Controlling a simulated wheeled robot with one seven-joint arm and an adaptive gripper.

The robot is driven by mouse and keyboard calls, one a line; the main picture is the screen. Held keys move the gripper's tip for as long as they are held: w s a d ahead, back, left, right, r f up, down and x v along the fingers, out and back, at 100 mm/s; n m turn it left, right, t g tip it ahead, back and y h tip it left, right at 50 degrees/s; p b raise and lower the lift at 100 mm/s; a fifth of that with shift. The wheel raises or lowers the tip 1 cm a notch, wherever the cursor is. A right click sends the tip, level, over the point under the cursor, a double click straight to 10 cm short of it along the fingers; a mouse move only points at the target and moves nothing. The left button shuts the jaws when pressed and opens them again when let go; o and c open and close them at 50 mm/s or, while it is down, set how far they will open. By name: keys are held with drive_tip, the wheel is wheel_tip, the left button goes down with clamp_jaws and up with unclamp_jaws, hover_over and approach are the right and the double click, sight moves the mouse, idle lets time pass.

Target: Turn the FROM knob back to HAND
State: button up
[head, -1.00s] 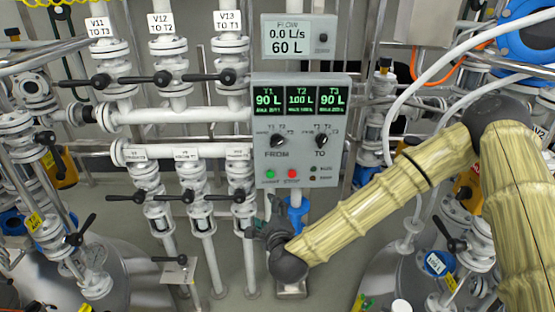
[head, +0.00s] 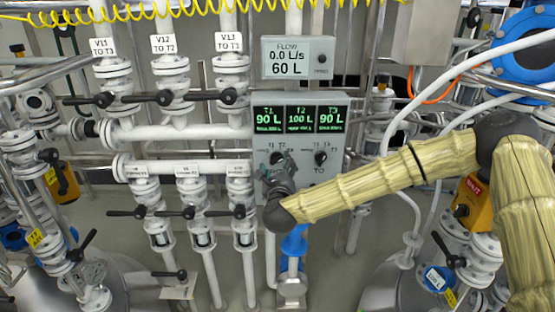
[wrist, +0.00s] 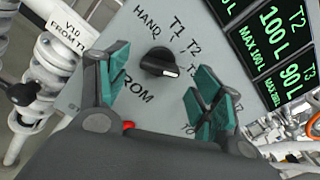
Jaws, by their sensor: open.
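The FROM knob (wrist: 158,62) is a dark round knob on the grey control panel (head: 260,120). In the wrist view its white mark points right and slightly down, toward a label partly hidden behind a teal finger. HAND is printed up and left of the knob, with T1 and T2 to its upper right. My gripper (wrist: 160,75) is open, its teal fingers on either side of the knob in the picture; I cannot tell whether they touch it. In the head view my gripper (head: 276,168) covers the FROM label and part of the knob.
The TO knob (head: 320,158) sits right of FROM. Tank screens (head: 299,119) read 90, 100 and 90 L; a flow display (head: 299,58) reads 0.0 L/s and 60 L. A red button (wrist: 129,126) shows below the knob. Valves with levers (head: 239,211) stand left.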

sight(277, 160)
drive_tip(key=shift+w, duration=1.25)
drive_tip(key=c, duration=1)
